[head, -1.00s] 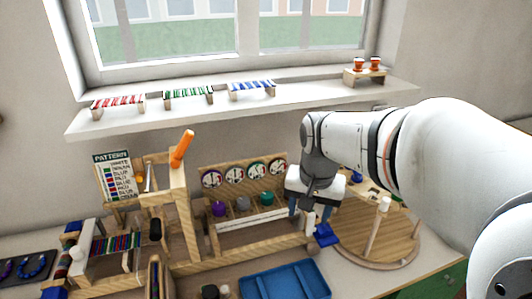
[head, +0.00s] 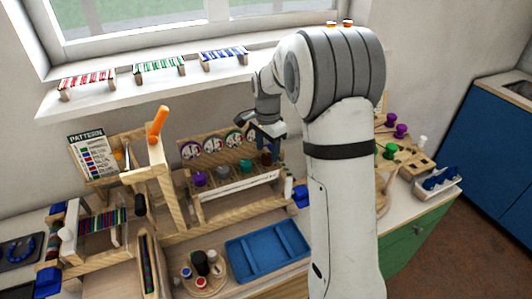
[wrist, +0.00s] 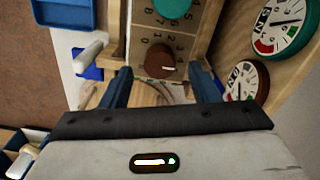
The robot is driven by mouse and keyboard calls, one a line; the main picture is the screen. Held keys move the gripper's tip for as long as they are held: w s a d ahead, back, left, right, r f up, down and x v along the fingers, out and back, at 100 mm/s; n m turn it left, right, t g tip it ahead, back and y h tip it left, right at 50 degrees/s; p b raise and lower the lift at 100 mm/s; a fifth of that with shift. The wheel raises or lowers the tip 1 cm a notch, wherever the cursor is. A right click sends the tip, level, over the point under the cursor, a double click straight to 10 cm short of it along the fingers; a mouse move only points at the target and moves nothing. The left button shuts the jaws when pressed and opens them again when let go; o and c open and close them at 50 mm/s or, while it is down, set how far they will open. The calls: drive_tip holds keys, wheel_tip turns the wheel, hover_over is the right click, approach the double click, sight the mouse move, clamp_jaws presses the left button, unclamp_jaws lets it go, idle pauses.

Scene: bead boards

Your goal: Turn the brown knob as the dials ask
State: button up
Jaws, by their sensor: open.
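In the head view the knob (head: 266,158) is the rightmost of a row on the wooden dial stand (head: 240,187). My gripper (wrist: 161,72) is open, with one finger on either side of the knob in the picture; I cannot tell whether they touch it. In the head view my gripper (head: 268,129) is above the knob. A round dial (wrist: 241,82) with a needle stands beside the knob, and another dial (wrist: 284,24) is above it in the picture.
The teal knob (wrist: 172,7) is close to the brown one. Grey (head: 222,173) and purple (head: 199,179) knobs are further left. A blue tray (head: 267,252) lies in front of the stand. A wooden frame with an orange handle (head: 157,125) stands left.

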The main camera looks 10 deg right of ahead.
sight(267, 159)
drive_tip(key=shift+f, duration=1.35)
drive_tip(key=shift+c, duration=0.5)
drive_tip(key=c, duration=0.9)
drive_tip(key=shift+o, duration=0.2)
drive_tip(key=shift+n, duration=0.4)
drive_tip(key=n+b, duration=0.1)
drive_tip(key=n, duration=0.1)
drive_tip(key=shift+n, duration=0.3)
drive_tip(key=shift+n+b, duration=0.35)
drive_tip(key=shift+n, duration=1.25)
